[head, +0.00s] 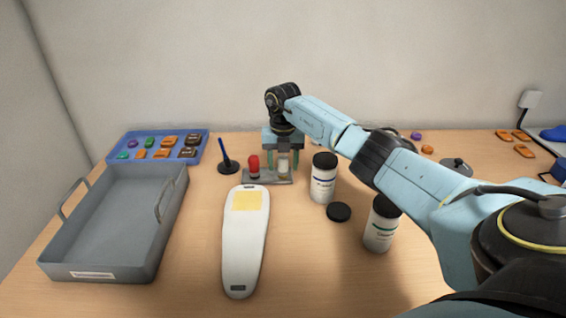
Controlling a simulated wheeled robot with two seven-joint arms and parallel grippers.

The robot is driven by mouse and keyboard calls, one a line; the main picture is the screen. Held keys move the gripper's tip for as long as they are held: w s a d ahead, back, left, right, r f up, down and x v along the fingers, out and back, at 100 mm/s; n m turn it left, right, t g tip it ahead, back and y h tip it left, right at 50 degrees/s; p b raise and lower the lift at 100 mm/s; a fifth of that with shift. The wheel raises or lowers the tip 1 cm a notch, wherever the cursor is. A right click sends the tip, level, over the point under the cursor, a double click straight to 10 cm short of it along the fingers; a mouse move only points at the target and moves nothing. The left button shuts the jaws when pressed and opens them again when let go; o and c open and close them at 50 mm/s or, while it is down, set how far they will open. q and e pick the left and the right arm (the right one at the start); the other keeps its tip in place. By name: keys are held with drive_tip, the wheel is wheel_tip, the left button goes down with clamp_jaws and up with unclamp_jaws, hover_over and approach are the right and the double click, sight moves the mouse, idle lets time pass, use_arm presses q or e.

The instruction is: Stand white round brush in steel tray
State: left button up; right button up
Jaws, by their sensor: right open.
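The steel tray (100,262) is a grey, deep, empty tray with two wire handles, at the left of the table. A small white upright thing (283,169), which looks like the white round brush, stands in a small grey stand (268,181) near the middle back, beside a red-topped tool (254,165). My right gripper (283,163) points down over the white thing, open, with its fingers on either side of it. I cannot tell whether they touch it. My left gripper is not in view.
A white insole-shaped form (243,265) with a yellow patch lies in the middle front. A blue tray (125,145) of small parts and a dark pen holder (228,166) stand behind.

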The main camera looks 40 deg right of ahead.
sight(283, 157)
wheel_tip(283, 157, up, 11)
drive_tip(key=shift+f+p, duration=0.1)
drive_tip(key=shift+p, duration=0.55)
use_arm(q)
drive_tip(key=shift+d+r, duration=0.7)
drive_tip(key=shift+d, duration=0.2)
use_arm(e)
drive_tip(key=shift+s+r, duration=0.1)
drive_tip(key=shift+r, duration=0.5)
